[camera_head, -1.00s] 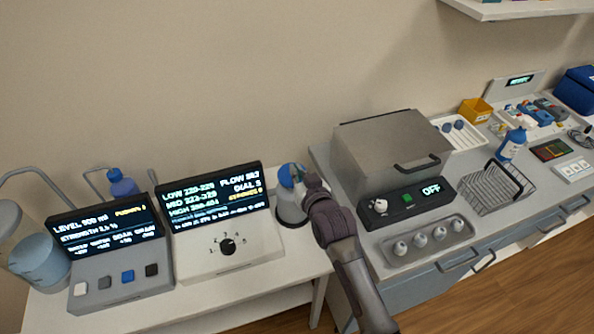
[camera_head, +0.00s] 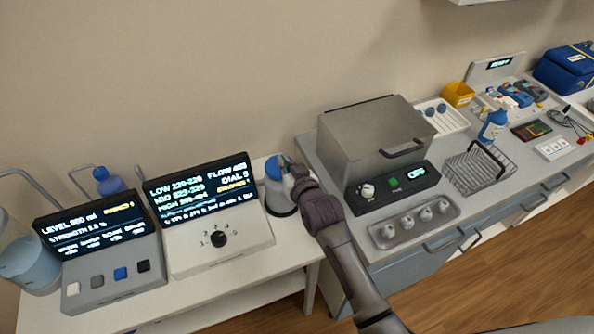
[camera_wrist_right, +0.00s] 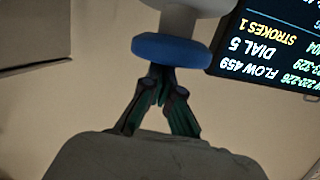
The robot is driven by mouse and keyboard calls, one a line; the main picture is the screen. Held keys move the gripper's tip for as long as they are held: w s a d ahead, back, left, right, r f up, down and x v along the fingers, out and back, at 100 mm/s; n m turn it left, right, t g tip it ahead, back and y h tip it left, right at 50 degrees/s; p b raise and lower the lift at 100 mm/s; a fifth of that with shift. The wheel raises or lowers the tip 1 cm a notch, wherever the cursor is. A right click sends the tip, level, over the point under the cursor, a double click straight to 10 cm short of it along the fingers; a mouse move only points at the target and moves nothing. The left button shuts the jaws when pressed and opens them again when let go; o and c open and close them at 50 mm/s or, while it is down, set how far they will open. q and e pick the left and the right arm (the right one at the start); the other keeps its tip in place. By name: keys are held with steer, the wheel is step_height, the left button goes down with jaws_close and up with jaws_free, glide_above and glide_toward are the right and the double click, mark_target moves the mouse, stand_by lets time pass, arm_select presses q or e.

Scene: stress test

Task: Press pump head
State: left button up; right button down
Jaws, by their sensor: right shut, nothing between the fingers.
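The pump (camera_head: 281,203) stands at the back right of the left table, beside the dial console. Its blue round head (camera_head: 273,168) faces my right gripper (camera_head: 291,169), which partly covers it in the head view. In the right wrist view the blue head (camera_wrist_right: 172,49) sits on a pale body, and my right gripper (camera_wrist_right: 162,76) is shut with its fingertips at the edge of the head. They look touching or almost touching. The console display (camera_wrist_right: 268,45) there reads FLOW 459, DIAL 5, STROKES 1. My left gripper is not in view.
The dial console (camera_head: 215,250) stands left of the pump, and another console (camera_head: 112,284) with several buttons stands further left. A grey lidded box (camera_head: 370,130) is close on the right. A tray of knobs (camera_head: 412,222) lies in front of it. A blue bottle (camera_head: 107,182) stands behind the consoles.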

arm_select(q)
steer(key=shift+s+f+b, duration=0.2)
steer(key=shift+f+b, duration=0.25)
steer(key=shift+b, duration=0.65)
arm_select(e)
steer(key=r+v, duration=0.1)
steer(key=v, duration=0.9)
steer(key=shift+r, duration=0.35)
steer(key=shift+d, duration=0.1)
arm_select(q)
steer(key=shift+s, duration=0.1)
